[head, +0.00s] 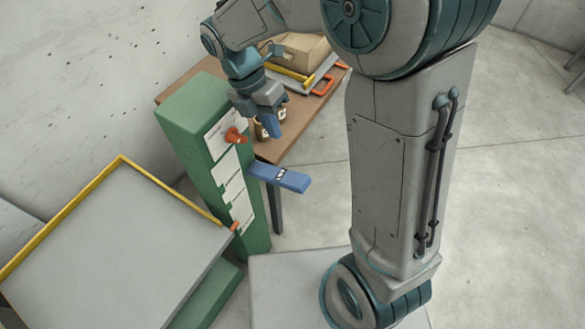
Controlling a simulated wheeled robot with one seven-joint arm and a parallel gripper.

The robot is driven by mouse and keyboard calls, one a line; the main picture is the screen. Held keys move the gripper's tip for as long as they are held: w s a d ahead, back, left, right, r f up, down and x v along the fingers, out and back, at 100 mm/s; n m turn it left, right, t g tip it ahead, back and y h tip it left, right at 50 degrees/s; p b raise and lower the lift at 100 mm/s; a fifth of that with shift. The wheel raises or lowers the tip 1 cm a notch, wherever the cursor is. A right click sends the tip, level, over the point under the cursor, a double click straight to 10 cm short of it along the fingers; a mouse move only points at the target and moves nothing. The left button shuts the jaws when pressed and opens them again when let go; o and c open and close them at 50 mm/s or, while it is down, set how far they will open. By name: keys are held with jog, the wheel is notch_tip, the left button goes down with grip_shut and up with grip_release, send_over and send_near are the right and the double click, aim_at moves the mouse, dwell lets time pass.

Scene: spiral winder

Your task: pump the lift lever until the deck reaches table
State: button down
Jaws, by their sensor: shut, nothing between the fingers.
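The blue lift lever (282,178) sticks out to the right from the green lift column (184,112), tilted slightly down toward its end. My gripper (272,131) is shut and empty, pointing down above the lever, apart from it in the picture. The grey deck (115,255) with a yellow rim lies to the left of the column, clearly lower than the wooden table (300,122). An orange pointer (235,226) sits by the lowest white label on the column. A red knob (234,136) is near the top label.
On the table are a cardboard box (299,52) and a grey tray with orange handles (324,85). A brown object (262,132) is partly hidden behind my gripper. My arm blocks part of the right side.

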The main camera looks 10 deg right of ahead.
aim_at(297, 179)
jog(key=x, duration=1.4)
jog(key=shift+p, duration=0.4)
jog(key=shift+w, duration=0.1)
